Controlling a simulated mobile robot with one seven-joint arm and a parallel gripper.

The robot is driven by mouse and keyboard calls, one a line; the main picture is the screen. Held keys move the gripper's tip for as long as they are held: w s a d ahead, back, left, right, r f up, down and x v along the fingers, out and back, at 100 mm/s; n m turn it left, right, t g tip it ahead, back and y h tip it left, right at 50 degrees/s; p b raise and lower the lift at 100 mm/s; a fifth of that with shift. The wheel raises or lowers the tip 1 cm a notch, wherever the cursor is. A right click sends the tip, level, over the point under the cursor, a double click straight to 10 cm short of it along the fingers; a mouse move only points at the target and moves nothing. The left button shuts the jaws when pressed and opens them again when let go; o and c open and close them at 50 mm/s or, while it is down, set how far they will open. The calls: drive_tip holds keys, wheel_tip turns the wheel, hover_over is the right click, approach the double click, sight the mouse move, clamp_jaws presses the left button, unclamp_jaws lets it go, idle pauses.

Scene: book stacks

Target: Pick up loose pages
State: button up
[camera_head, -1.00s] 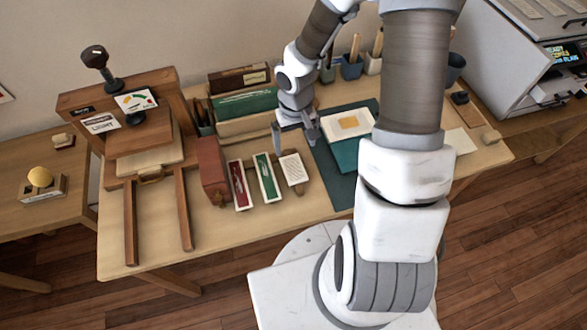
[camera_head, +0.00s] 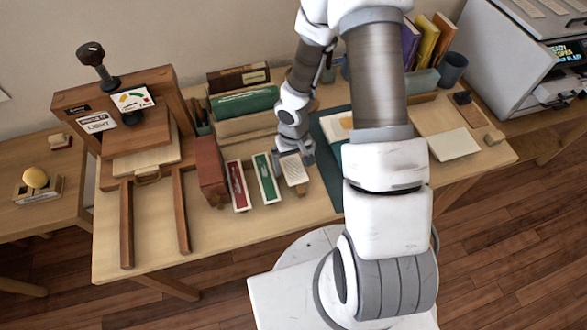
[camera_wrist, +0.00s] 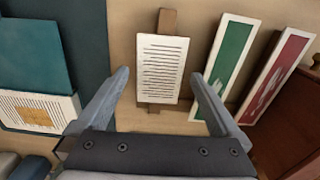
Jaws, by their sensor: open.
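The loose pages (camera_wrist: 161,68) are a small white printed sheet or stack lying on a brown wooden strip (camera_wrist: 167,20) on the table. They also show in the head view (camera_head: 295,172), partly covered by my gripper. My gripper (camera_wrist: 150,88) is open, with its two fingers on either side of the near part of the pages in the wrist view. In the head view my gripper (camera_head: 297,155) hangs just over the far end of the pages. I cannot tell whether the fingers touch them.
A green-covered book (camera_head: 267,178) and a red-covered book (camera_head: 237,186) lie left of the pages, beside a brown block (camera_head: 211,172). A dark teal mat (camera_head: 328,160) is on the right. A wooden press (camera_head: 140,130) stands at far left.

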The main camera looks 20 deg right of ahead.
sight(294, 169)
drive_tip(key=c, duration=1.2)
drive_tip(key=shift+c, duration=0.2)
drive_tip(key=shift+r, duration=0.1)
drive_tip(key=shift+r, duration=0.55)
wheel_tip(294, 169, up, 3)
drive_tip(key=shift+w+r+p, duration=0.1)
drive_tip(key=shift+p, duration=0.45)
drive_tip(key=d+r+p, duration=0.2)
drive_tip(key=d+r, duration=0.4)
drive_tip(key=d, duration=0.5)
drive_tip(key=shift+d+r, duration=0.3)
drive_tip(key=shift+d, duration=0.05)
